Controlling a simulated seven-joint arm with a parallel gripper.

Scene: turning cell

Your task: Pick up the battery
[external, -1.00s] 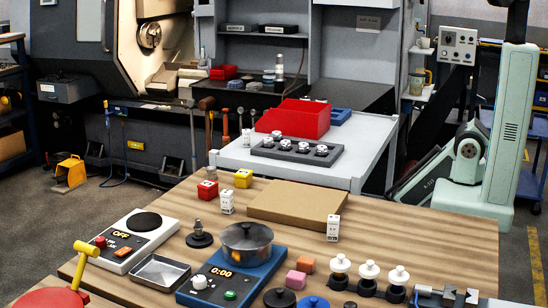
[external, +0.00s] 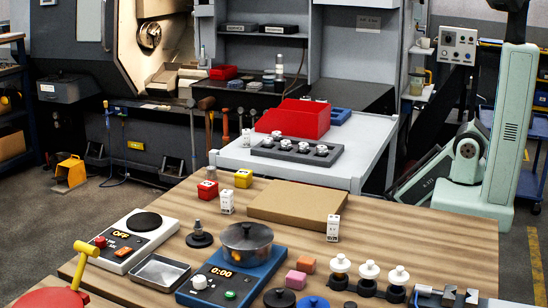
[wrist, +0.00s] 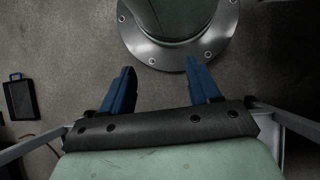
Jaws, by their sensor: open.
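I cannot make out for certain which thing is the battery. Two small white upright blocks with dark print stand on the wooden table (external: 420,235): one left of the cardboard-brown board (external: 298,200), the left white block (external: 227,202), and one at its right corner, the right white block (external: 333,229). My gripper (wrist: 158,66) shows in the wrist view with its two blue fingers wide apart and nothing between them. It points at bare grey floor and a round bolted metal flange. In the external view my gripper is out of the picture.
A blue scale with a pot (external: 246,241), a white hotplate (external: 133,240) and a metal tray (external: 159,271) crowd the left and middle of the table. Several capped pieces stand at the front right. Behind is a grey bench with a red bin (external: 293,119).

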